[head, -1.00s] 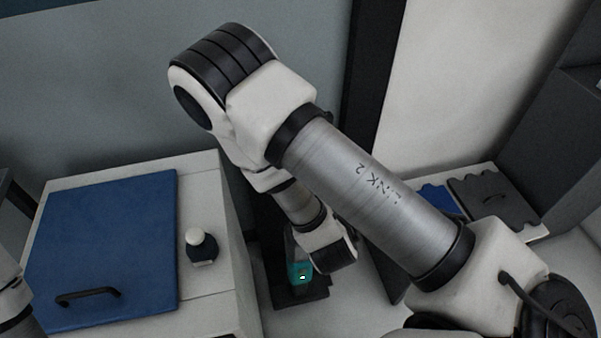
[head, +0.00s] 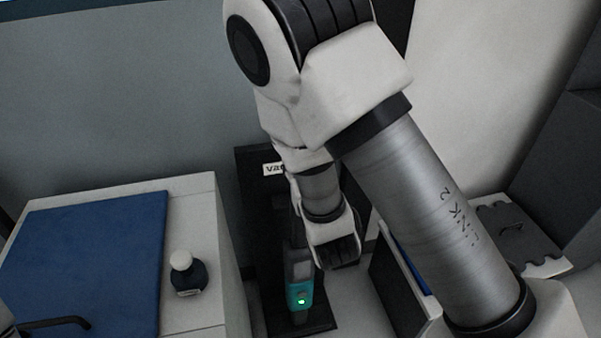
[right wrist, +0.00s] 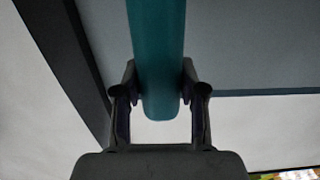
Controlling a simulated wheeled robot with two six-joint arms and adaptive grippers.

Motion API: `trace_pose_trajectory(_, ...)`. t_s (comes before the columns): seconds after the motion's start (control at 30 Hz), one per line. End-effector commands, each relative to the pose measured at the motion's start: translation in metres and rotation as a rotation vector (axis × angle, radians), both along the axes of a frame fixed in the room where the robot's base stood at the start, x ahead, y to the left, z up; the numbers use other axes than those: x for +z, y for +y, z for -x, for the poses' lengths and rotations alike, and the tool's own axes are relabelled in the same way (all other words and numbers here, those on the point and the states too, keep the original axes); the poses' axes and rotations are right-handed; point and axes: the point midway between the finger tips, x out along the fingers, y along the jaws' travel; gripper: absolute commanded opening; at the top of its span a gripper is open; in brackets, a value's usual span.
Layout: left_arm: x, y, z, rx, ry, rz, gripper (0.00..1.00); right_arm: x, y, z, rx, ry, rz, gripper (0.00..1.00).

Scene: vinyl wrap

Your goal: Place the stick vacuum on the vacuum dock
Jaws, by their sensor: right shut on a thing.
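The stick vacuum (head: 300,291) is teal and grey with a small green light. In the head view it stands roughly upright in front of the black vacuum dock (head: 257,215), low over the dock's dark base (head: 318,322). I cannot tell whether it touches the dock. My right gripper (right wrist: 160,88) is shut on the vacuum's teal handle (right wrist: 158,45), with one finger on each side in the right wrist view. In the head view my right wrist hides the vacuum's upper part and some of the dock. My left gripper is outside the views.
A white cabinet (head: 205,240) stands left of the dock, bearing a blue panel (head: 90,255) and a dark bottle with a white cap (head: 187,273). Right of the dock is a dark upright panel (head: 395,290). A dark grey piece (head: 520,235) lies farther right.

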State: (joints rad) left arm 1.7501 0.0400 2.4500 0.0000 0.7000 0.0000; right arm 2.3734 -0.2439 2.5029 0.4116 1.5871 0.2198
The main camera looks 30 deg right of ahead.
Motion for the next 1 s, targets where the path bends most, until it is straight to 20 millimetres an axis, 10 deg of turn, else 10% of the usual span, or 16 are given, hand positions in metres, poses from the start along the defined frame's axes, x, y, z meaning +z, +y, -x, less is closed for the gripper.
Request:
trace_pose_trajectory(0.5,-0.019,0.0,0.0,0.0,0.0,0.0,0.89,-0.002,-0.025,-0.059,-0.002,-0.011,-0.001,0.0)
trace_pose_trajectory(1.0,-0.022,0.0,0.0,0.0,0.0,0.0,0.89,-0.024,-0.03,-0.073,0.0,-0.008,0.002,0.0)
